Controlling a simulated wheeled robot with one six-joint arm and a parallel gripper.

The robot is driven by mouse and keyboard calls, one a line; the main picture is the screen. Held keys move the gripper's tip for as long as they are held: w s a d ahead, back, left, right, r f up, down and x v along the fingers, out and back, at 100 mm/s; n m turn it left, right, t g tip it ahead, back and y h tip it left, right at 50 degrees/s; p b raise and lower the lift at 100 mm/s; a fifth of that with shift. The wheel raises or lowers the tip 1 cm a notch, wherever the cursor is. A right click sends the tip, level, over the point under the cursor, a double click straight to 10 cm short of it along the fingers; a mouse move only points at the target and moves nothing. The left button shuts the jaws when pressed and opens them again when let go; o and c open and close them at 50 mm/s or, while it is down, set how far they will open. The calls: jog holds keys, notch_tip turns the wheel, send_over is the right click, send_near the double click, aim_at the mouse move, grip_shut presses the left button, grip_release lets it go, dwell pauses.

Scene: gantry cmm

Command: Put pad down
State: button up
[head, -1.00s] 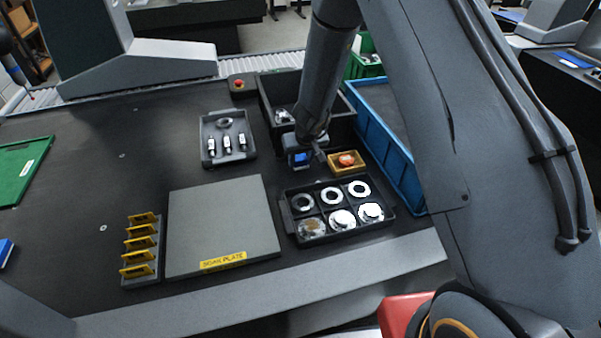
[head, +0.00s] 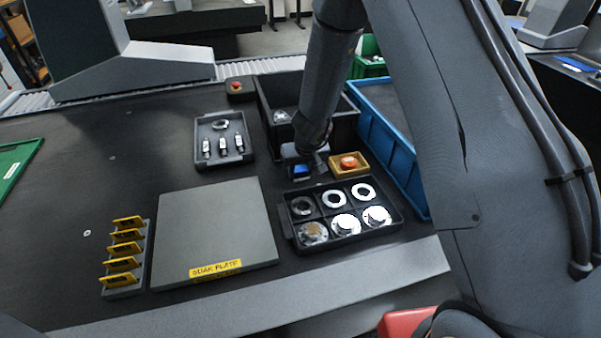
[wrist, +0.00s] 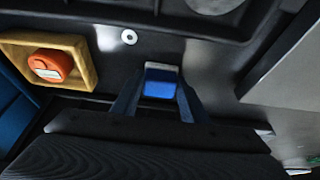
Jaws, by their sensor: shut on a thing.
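A small blue pad (wrist: 160,84) with a pale edge sits between the two fingers of my gripper (wrist: 158,98) in the wrist view. My gripper is shut on it. In the head view the blue pad (head: 301,169) shows at the end of my arm, low over the dark table, left of the small yellow tray and behind the black parts tray. I cannot tell whether the pad touches the table.
The yellow tray (head: 334,170) holds an orange round thing (head: 349,162). The black parts tray (head: 290,232) holds several rings and discs. A black bin (head: 342,128) stands behind, a blue crate (head: 408,172) right. The soak plate (head: 213,230) lies left; table beyond it is mostly clear.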

jog(key=shift+f, duration=0.15)
jog(key=o, duration=1)
jog(key=shift+c, duration=0.2)
jog(key=s+d+r+g+p, duration=0.1)
jog(key=s+d+r+p, duration=0.25)
jog(key=s+r, duration=0.55)
jog(key=s+d+r+p, duration=0.2)
jog(key=s+r+p, duration=0.25)
jog(key=r, duration=0.75)
jog(key=s+d+r+m+g, duration=0.1)
jog(key=s+d+r, duration=0.2)
jog(key=s, duration=0.5)
jog(key=s+d+r+m, duration=0.1)
jog(key=s+d+r, duration=0.2)
jog(key=s+d, duration=0.2)
jog(key=s, duration=0.3)
jog(key=shift+g+h, duration=0.4)
